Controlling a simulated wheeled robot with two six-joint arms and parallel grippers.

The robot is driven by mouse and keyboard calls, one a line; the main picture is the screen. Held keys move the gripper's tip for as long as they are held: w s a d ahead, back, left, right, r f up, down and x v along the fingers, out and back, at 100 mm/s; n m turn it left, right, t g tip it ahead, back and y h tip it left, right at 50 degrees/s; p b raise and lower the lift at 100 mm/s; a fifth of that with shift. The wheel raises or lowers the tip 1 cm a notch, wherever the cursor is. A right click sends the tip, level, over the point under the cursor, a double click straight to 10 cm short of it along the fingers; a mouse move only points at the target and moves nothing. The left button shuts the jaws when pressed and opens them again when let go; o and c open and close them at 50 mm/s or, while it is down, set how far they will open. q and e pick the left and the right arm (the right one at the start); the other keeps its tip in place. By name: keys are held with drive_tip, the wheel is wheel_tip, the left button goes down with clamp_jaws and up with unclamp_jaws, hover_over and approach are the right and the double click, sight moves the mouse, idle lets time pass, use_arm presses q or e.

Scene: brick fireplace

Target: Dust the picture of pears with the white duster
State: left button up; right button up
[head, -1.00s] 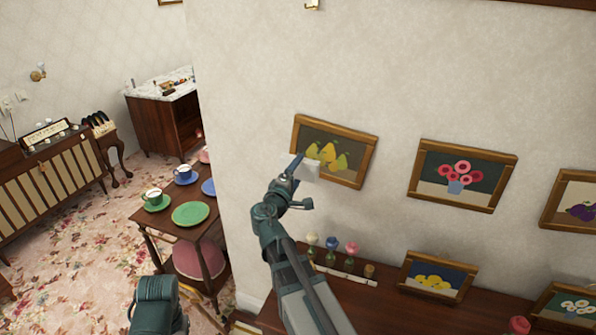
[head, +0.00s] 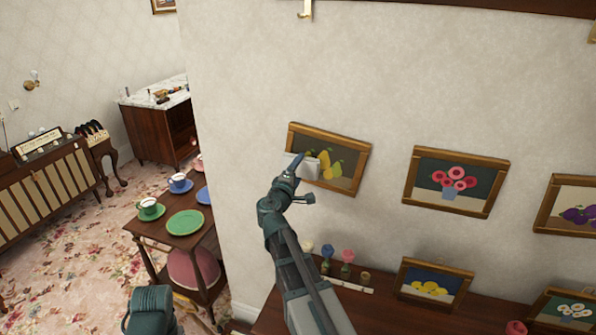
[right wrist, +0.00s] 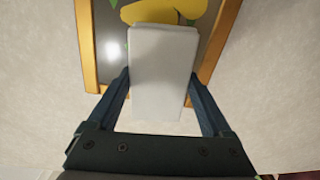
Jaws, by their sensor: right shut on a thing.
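The picture of pears (head: 349,181) hangs in a wooden frame on the pale wall, with yellow and green pears on a dark ground. My right gripper (head: 296,165) is shut on the white duster (head: 306,169), a pale block in front of the picture's left part, covering some of it. In the right wrist view, the white duster (right wrist: 161,75) sits between the fingers of my gripper (right wrist: 160,88), with a yellow pear (right wrist: 160,12) just beyond its end. I cannot tell whether the duster touches the picture. My left gripper is not in view.
A flower picture (head: 481,161) and a plum picture (head: 560,222) hang to the right. Below, a dark wooden surface (head: 385,318) bears a lemon picture (head: 407,278) and a stand with small coloured items (head: 347,256). A table with a green plate (head: 185,223) and cups stands left.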

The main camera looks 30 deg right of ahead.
sight(310, 173)
drive_tip(key=shift+x, duration=0.8)
idle(0.4)
drive_tip(key=shift+s+d+f+b, duration=0.15)
drive_tip(key=shift+s+d, duration=0.45)
drive_tip(key=shift+s, duration=0.2)
drive_tip(key=shift+s+d+f+b, duration=0.15)
drive_tip(key=shift+s+d, duration=0.5)
drive_tip(key=shift+s, duration=0.1)
drive_tip(key=shift+w, duration=0.1)
drive_tip(key=shift+w, duration=0.15)
drive_tip(key=shift+w+a+r+p, duration=0.15)
drive_tip(key=shift+w+a, duration=0.5)
drive_tip(key=shift+w+a+r+p, duration=0.15)
drive_tip(key=shift+w+a, duration=0.5)
